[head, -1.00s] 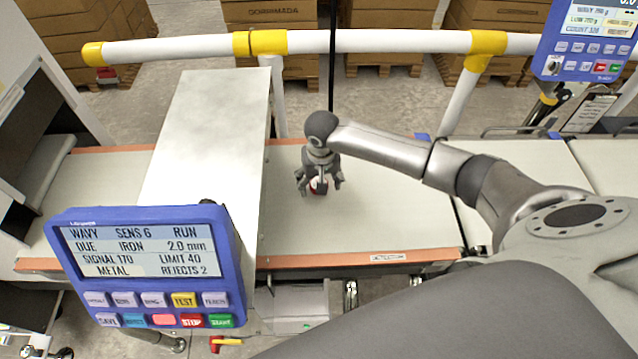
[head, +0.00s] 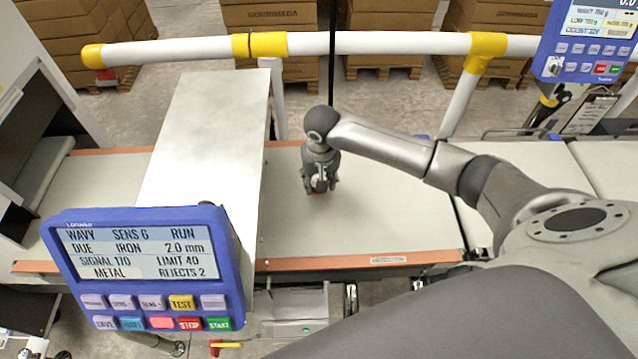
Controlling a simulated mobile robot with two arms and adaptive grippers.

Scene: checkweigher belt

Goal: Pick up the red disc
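The red disc (head: 320,187) is mostly hidden; only a small patch of red and white shows between the fingers of my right gripper (head: 320,188). My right gripper points down over the belt (head: 390,215), just to the right of the metal tunnel housing. Its fingers are drawn in on both sides of the disc and look shut on it. Disc and fingertips are at or very close to the belt surface; I cannot tell if there is a gap. My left gripper is not in view.
The metal tunnel housing (head: 205,140) stands over the belt close to the gripper's left. A blue control panel (head: 145,270) is at the front left. A white guard rail (head: 380,42) with yellow joints runs behind the belt. The belt to the right of the gripper is clear.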

